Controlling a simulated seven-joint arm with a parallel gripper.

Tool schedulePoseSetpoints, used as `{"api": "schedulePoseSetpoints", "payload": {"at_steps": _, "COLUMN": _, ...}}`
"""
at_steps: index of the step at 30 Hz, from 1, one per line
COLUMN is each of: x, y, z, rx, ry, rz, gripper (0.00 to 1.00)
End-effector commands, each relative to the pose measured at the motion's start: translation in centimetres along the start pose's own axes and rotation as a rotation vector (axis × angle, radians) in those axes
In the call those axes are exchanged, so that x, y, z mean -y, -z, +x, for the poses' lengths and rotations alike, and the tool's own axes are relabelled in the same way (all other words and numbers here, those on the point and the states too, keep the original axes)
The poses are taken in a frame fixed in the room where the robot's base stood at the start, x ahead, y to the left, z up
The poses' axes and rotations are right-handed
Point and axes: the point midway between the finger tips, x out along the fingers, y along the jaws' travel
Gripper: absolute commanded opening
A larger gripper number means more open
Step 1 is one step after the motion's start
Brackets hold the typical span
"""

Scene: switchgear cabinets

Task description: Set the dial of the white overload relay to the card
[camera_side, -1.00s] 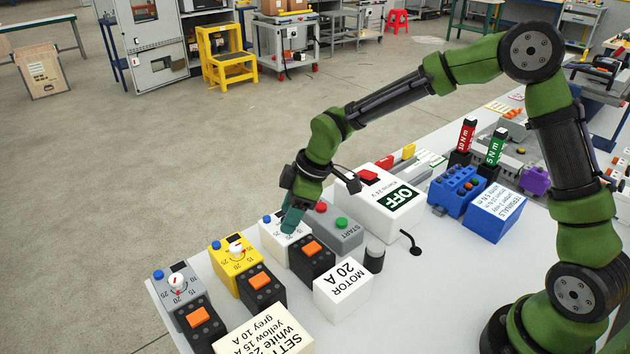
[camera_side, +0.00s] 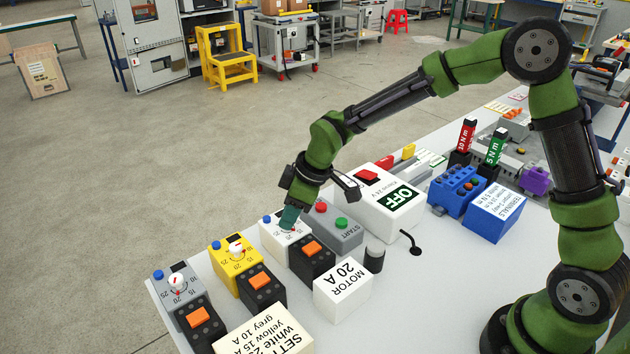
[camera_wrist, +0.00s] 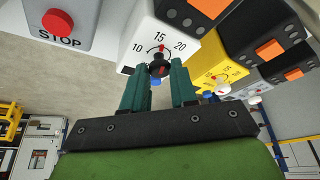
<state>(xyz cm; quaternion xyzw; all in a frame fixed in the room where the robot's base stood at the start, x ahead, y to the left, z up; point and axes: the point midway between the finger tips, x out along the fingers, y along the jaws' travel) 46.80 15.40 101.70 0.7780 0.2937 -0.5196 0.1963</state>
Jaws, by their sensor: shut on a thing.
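The white overload relay (camera_side: 273,237) stands in the row on the bench, its dial side facing up. My gripper (camera_side: 289,224) reaches down to it, and its teal fingers are shut on the dial (camera_wrist: 158,69), one on each side. In the wrist view the relay's white face (camera_wrist: 172,28) shows a scale marked 10, 15 and 20. A red mark on the dial lies close to the 15; the fingers hide part of the dial. The card (camera_side: 265,335) at the front reads "white 2…", "yellow 15 A", "grey 10 A"; its edge is cut off by the frame.
A yellow relay (camera_side: 234,258) and a grey relay (camera_side: 177,287) stand to the left, each with a white dial. The grey START box (camera_side: 333,229) is close on the right. The MOTOR 20 A block (camera_side: 342,290) stands in front.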

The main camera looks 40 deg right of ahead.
Motion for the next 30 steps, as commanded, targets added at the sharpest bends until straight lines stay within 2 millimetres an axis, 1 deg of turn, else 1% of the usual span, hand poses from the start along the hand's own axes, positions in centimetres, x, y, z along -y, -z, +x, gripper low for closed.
{"api": "schedulePoseSetpoints", "payload": {"at_steps": 18, "x": 0.7, "y": 0.26, "z": -0.02, "rx": -0.001, "ry": -0.216, "rz": 0.512, "gripper": 0.0}}
{"api": "schedulePoseSetpoints", "payload": {"at_steps": 24, "x": 0.74, "y": 0.3, "z": 0.03, "rx": 0.0, "ry": -0.269, "rz": 0.645, "gripper": 0.0}}
{"api": "schedulePoseSetpoints", "payload": {"at_steps": 30, "x": 0.76, "y": 0.33, "z": 0.04, "rx": 0.0, "ry": -0.305, "rz": 0.734, "gripper": 0.0}}
